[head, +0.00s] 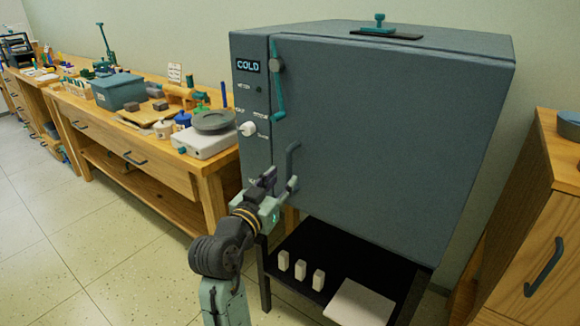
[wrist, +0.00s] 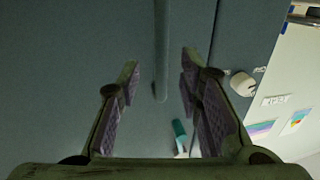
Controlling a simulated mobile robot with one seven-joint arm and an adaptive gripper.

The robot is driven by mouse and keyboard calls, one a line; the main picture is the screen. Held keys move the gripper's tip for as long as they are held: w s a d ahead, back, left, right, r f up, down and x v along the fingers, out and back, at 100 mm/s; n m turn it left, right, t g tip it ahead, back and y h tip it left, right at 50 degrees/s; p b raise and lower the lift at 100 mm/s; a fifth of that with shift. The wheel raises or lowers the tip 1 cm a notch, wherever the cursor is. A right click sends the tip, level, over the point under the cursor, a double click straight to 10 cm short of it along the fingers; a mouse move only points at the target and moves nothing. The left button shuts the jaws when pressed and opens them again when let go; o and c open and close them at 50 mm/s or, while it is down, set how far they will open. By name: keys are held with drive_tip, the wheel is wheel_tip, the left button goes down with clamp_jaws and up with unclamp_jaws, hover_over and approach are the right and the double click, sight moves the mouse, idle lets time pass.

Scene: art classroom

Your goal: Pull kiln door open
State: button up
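The kiln (head: 253,110) is a blue-grey box with a large flat door (head: 390,130), which looks shut against the body. A vertical bar handle (head: 292,160) sits near the door's left edge. A teal latch lever (head: 279,95) hangs above it, pointing down. My gripper (head: 281,182) is at the handle's lower end. In the wrist view my gripper (wrist: 160,72) is open, with the handle (wrist: 162,45) running between its two fingers and a gap on each side. Whether the handle is fully within the fingers' depth is hard to tell.
The kiln's side panel has a white knob (head: 248,129) and a "COLD" display (head: 248,66). A black stand (head: 330,255) below holds small white blocks. A wooden workbench (head: 150,165) stands left, a wooden cabinet (head: 545,220) right. Floor at front left is clear.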

sight(287, 173)
drive_tip(key=p+x, duration=0.1)
drive_tip(key=x, duration=0.4)
drive_tip(key=shift+w, duration=0.1)
clamp_jaws()
idle(0.3)
idle(0.4)
